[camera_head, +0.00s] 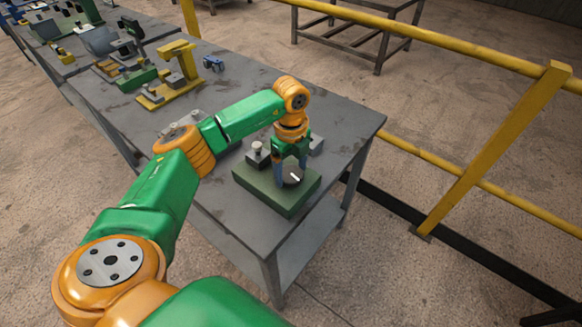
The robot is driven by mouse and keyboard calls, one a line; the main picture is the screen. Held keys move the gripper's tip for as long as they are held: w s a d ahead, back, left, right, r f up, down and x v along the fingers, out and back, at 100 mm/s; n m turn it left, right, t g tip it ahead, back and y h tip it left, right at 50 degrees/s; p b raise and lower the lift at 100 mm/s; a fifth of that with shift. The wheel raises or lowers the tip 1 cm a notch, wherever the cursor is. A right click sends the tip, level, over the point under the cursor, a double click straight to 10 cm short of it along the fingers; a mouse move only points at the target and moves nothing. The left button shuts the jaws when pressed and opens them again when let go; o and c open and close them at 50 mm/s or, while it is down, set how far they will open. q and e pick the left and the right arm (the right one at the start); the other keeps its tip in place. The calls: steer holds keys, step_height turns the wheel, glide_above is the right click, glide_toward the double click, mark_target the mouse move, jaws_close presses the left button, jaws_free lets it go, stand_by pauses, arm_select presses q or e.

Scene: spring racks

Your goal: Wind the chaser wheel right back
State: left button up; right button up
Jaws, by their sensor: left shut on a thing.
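The chaser wheel (292,176) is a dark round disc with a small white mark on its face. It sits at the green block base (278,200) near the front end of the grey table. My left gripper (290,172) reaches down from above and is shut on the wheel, its fingers on either side. A small grey block with a round knob (257,153) stands at the back left of the base. A grey part shows partly behind the gripper. My right gripper is not in view.
The grey table (345,125) has clear room to the right of and behind the base. A yellow stand (178,75) and a small blue item (213,63) are farther back. A yellow railing (500,150) runs along the right side.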

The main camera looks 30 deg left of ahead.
mark_target(290, 173)
arm_select(q)
steer(key=shift+n, duration=0.5)
steer(key=o, duration=1.2)
steer(key=shift+r, duration=0.35)
step_height(290, 173, up, 6)
steer(key=shift+r+b, duration=0.25)
steer(key=shift+b, duration=0.55)
steer(key=shift+a, duration=0.1)
